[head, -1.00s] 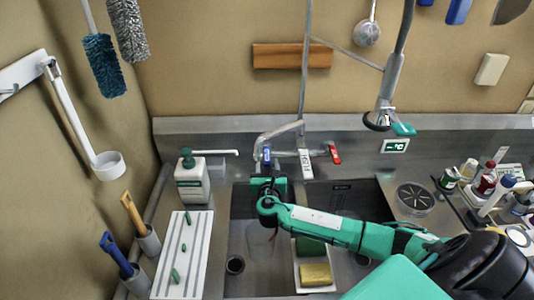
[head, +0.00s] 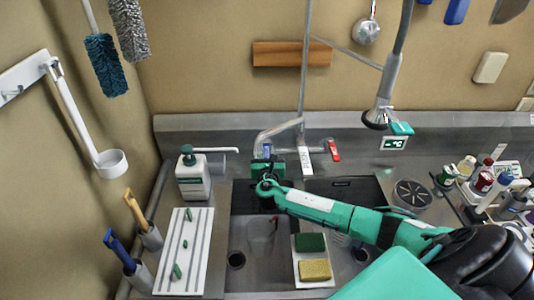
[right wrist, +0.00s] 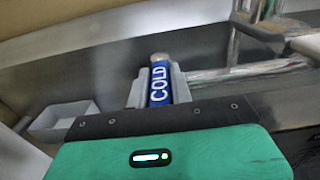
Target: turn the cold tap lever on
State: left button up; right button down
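The cold tap lever (head: 267,150) is blue and sits at the left of the tap (head: 284,132) behind the sink. In the right wrist view the lever (right wrist: 160,82) shows its COLD label. My right gripper (head: 267,164) is just in front of the lever. Its two grey fingers (right wrist: 160,88) lie close on either side of the lever; I cannot tell whether they touch it. The red lever (head: 334,150) is at the tap's right. My left gripper is not in view.
A soap bottle (head: 193,175) stands left of the tap. A white rack (head: 184,255) is left of the sink. A tray with a green and a yellow sponge (head: 314,270) sits in the sink. A spray hose (head: 384,95) hangs to the right. Bottles (head: 484,182) crowd the right counter.

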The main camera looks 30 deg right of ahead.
jog(key=shift+a, duration=0.1)
jog(key=w+m+g+h+b, duration=0.1)
jog(key=m+g+h, duration=0.1)
jog(key=w+a+m+g+h+b, duration=0.1)
jog(key=m+g+h, duration=0.1)
jog(key=g, duration=0.1)
jog(key=w+a+m+g+h+b, duration=0.1)
jog(key=m+g+h, duration=0.2)
jog(key=shift+a, duration=0.25)
jog(key=shift+g, duration=0.4)
jog(key=c, duration=1.2)
grip_release()
jog(key=shift+w, duration=0.1)
jog(key=shift+c, duration=0.2)
jog(key=shift+b, duration=0.3)
